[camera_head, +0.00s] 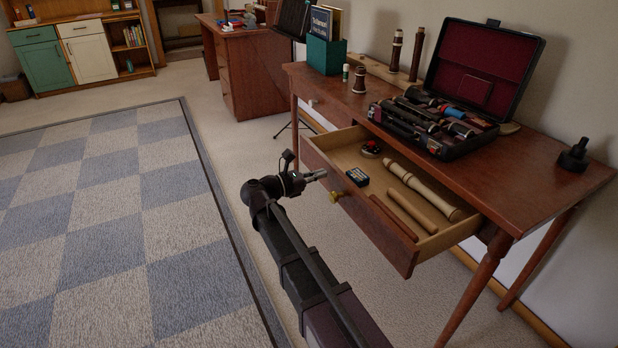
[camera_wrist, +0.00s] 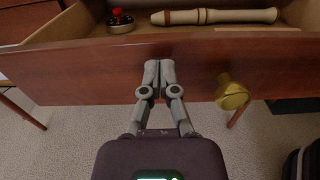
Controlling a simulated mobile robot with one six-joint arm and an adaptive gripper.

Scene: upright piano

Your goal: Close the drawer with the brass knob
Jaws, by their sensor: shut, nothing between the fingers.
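The wooden drawer (camera_head: 408,256) of the side table is pulled well out, and its interior shows. Its front panel (camera_wrist: 60,75) spans the wrist view. The brass knob (camera_head: 336,196) is on the drawer front; it also shows in the wrist view (camera_wrist: 232,92), right of my fingers. My gripper (camera_head: 318,175) is shut and empty, in front of the drawer front. In the wrist view my fingertips (camera_wrist: 160,66) overlap the panel left of the knob; I cannot tell whether they touch it.
An open instrument case (camera_head: 440,135) stands on the table (camera_head: 545,185). A checked rug (camera_head: 110,220) and clear floor lie to the left.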

